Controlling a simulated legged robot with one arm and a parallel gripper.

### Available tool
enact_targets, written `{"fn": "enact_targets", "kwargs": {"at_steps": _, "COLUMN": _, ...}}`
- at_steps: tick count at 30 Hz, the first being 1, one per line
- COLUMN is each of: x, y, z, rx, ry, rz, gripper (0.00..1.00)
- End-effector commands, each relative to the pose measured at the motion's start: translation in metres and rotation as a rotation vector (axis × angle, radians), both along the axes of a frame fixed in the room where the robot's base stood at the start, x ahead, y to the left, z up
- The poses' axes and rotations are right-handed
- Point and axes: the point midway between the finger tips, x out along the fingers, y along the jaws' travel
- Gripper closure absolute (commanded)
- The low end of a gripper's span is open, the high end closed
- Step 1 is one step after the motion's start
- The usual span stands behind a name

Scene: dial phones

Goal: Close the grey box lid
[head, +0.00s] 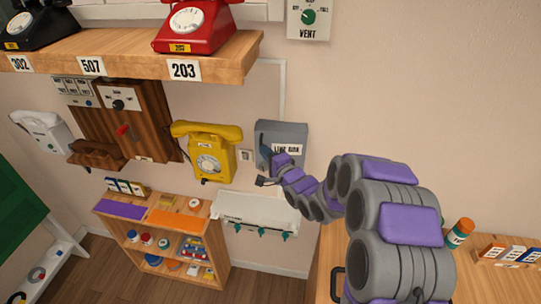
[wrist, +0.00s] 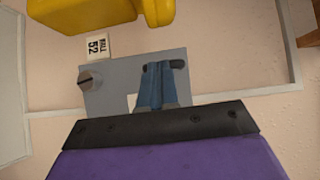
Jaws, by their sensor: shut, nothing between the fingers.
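The grey box (head: 284,130) is mounted on the wall, right of the yellow phone, with a white label on its front partly covered by my gripper. Its grey face also shows in the wrist view (wrist: 112,73), with a round dark knob (wrist: 90,82) near its left edge. I cannot tell how far the lid stands open. My gripper (head: 265,151) is in front of the box's lower left part. In the wrist view its blue fingers (wrist: 158,82) are together, empty, over the box face. A dark rounded piece shows by the fingertips; contact is unclear.
The yellow phone (head: 206,152) hangs close left of the box. A wooden shelf (head: 130,52) with phones is above left. A white rail with teal hooks (head: 256,214) is below. The wall to the right of the box is bare. A desk (head: 325,262) stands lower right.

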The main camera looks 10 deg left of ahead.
Motion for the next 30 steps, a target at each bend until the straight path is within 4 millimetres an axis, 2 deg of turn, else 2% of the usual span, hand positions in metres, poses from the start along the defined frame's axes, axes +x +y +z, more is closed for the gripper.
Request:
{"fn": "enact_targets", "kwargs": {"at_steps": 7, "x": 0.014, "y": 0.018, "z": 0.0, "rx": 0.001, "ry": 0.004, "rz": -0.067, "gripper": 1.0}}
{"fn": "enact_targets", "kwargs": {"at_steps": 16, "x": 0.023, "y": 0.023, "z": -0.001, "rx": 0.001, "ry": 0.001, "rz": -0.069, "gripper": 1.0}}
{"fn": "enact_targets", "kwargs": {"at_steps": 25, "x": 0.021, "y": 0.021, "z": 0.001, "rx": 0.004, "ry": -0.002, "rz": -0.071, "gripper": 1.0}}
{"fn": "enact_targets", "kwargs": {"at_steps": 30, "x": 0.004, "y": 0.017, "z": 0.001, "rx": 0.005, "ry": 0.002, "rz": -0.068, "gripper": 1.0}}
